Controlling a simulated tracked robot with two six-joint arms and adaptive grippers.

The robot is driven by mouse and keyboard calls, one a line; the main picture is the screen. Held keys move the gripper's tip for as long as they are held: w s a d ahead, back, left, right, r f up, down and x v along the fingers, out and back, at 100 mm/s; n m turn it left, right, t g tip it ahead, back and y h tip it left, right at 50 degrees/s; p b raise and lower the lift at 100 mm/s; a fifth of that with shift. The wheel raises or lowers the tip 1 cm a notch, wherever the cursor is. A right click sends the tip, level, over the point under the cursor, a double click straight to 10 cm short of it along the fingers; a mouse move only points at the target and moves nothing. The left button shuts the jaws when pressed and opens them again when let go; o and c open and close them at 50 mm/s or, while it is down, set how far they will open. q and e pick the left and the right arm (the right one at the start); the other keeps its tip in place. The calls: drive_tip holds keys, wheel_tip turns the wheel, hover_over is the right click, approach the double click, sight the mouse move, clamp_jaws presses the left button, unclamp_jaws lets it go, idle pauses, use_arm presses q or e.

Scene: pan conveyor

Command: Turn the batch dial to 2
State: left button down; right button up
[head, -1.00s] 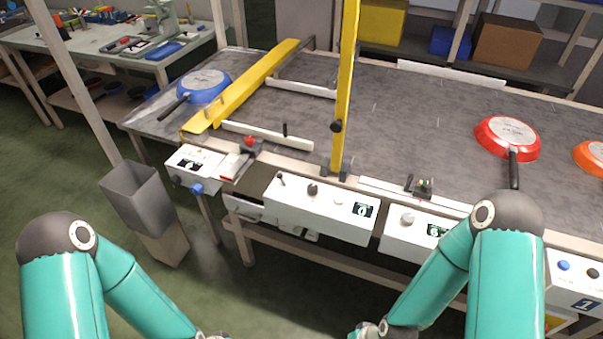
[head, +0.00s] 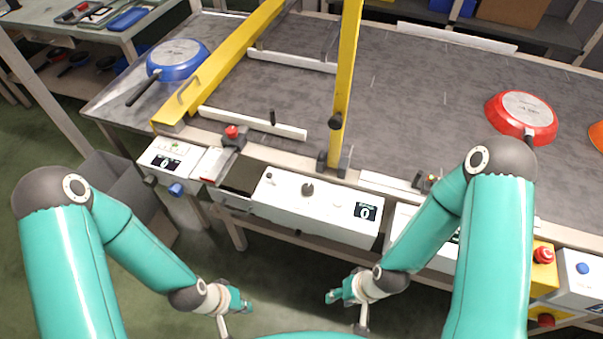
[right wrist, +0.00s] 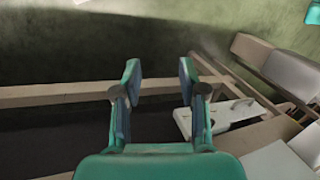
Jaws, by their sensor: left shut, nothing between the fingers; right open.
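A white control box (head: 318,210) on the front edge of the conveyor carries a dark round knob (head: 307,189) and a display reading 0 (head: 365,211). A second white box (head: 184,160) further left has a blue knob (head: 176,189) and a display also reading 0. The labels are too small to read, so I cannot tell which knob is the batch dial. My left gripper (head: 240,302) is shut and empty, in front of and below the boxes. My right gripper (head: 336,296) is open and empty, apart from every knob. Its spread fingers show in the right wrist view (right wrist: 156,78).
A blue pan (head: 178,58) and a red pan (head: 521,115) lie upside down on the conveyor (head: 420,90). A yellow post (head: 345,85) and a yellow bar (head: 222,60) stand over it. A grey bin (head: 105,177) is at left. My right arm partly covers another white box.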

use_arm(q)
drive_tip(key=shift+w+d, duration=0.1)
drive_tip(key=shift+w, duration=0.1)
use_arm(e)
drive_tip(key=shift+w+d, duration=0.1)
